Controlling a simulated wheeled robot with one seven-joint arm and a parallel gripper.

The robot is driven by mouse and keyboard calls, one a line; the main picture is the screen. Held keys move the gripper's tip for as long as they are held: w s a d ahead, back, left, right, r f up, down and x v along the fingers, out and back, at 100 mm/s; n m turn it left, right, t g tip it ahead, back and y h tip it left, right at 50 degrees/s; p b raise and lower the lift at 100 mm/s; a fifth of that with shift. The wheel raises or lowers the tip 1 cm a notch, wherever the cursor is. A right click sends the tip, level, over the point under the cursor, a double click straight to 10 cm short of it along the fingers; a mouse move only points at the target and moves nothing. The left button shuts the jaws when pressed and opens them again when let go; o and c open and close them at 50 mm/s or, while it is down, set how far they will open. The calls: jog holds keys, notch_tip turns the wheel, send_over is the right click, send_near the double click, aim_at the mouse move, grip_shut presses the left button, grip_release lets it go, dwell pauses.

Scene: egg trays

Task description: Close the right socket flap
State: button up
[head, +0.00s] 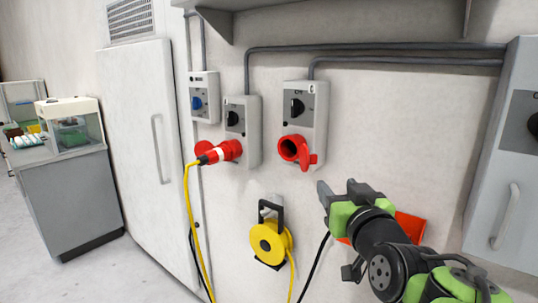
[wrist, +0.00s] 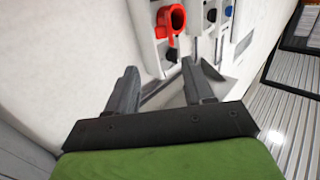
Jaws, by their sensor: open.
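The right socket (head: 287,150) is a red round outlet on the lower part of a grey switch box (head: 306,107). Its dark opening shows, and the red flap (head: 313,159) stands open at its lower right. The red socket also shows in the wrist view (wrist: 172,17), at the top, beyond the fingers. My gripper (head: 324,192) is below and to the right of the socket, apart from it. In the wrist view my gripper (wrist: 160,84) has its two fingers spread with nothing between them.
A red plug (head: 213,154) with a yellow cable sits in the left socket (head: 232,149). A yellow cable reel (head: 268,240) hangs below. A red object (head: 410,226) is partly hidden behind my arm. A grey cabinet (head: 503,150) stands at the right. The wall between socket and cabinet is clear.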

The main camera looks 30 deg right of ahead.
aim_at(313, 159)
jog(key=x, duration=1.4)
jog(key=shift+w+d, duration=0.1)
jog(key=shift+w, duration=0.3)
jog(key=shift+c, duration=0.4)
grip_shut()
